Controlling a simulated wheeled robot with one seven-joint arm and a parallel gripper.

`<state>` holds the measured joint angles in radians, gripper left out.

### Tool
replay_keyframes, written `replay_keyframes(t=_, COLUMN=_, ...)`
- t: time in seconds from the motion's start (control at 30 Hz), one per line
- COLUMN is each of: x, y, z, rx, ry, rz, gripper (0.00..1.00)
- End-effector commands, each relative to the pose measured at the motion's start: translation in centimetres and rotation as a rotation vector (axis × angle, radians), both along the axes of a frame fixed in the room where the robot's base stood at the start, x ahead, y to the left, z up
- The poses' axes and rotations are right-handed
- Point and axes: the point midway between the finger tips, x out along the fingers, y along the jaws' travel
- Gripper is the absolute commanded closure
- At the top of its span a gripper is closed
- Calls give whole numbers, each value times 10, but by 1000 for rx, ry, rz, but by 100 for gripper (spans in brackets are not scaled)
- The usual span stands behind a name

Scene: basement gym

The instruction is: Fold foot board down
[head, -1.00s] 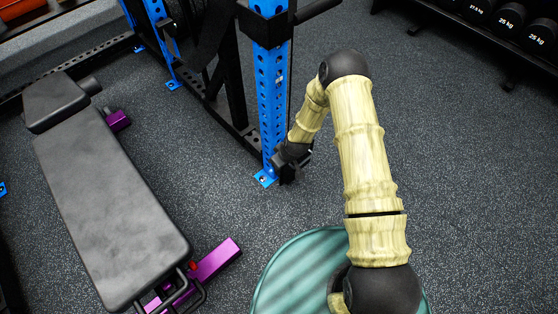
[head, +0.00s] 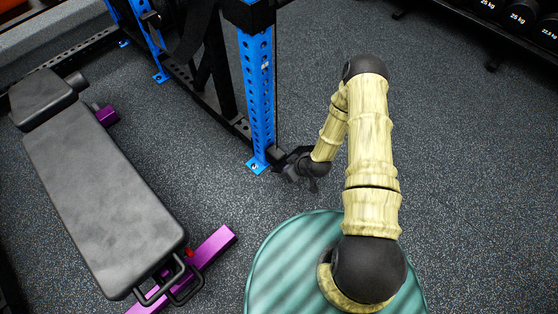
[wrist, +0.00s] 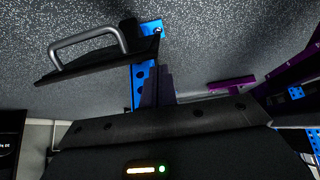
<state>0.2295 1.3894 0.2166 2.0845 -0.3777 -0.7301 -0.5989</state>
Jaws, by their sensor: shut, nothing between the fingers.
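The foot board shows in the wrist view (wrist: 100,67) as a dark flat plate with a grey metal handle, set against the blue upright (head: 257,95). In the head view it appears as a black piece (head: 297,153) by the upright's foot, partly hidden by my gripper and arm; its exact tilt I cannot tell. My gripper (head: 300,172) is low, just right of the upright's base and close to the board. Its fingers (wrist: 155,88) look shut and empty in the wrist view. Whether they touch the board I cannot tell.
A black padded bench (head: 105,185) with purple feet (head: 208,248) stands at the left. The rack's black frame runs behind the upright. A dumbbell rack (head: 500,40) is at the far right. Dark speckled floor (head: 460,160) is free on the right.

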Motion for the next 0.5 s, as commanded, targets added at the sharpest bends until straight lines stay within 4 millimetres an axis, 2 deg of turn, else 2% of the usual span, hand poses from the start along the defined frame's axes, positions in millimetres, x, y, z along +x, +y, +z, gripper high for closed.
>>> replay_keyframes(t=0.2, x=-13, y=-9, z=-12, rx=-1, ry=4, rz=2, gripper=100)
replay_keyframes(t=0.5, x=-21, y=-15, z=-20, rx=-7, ry=16, rz=-2, gripper=100)
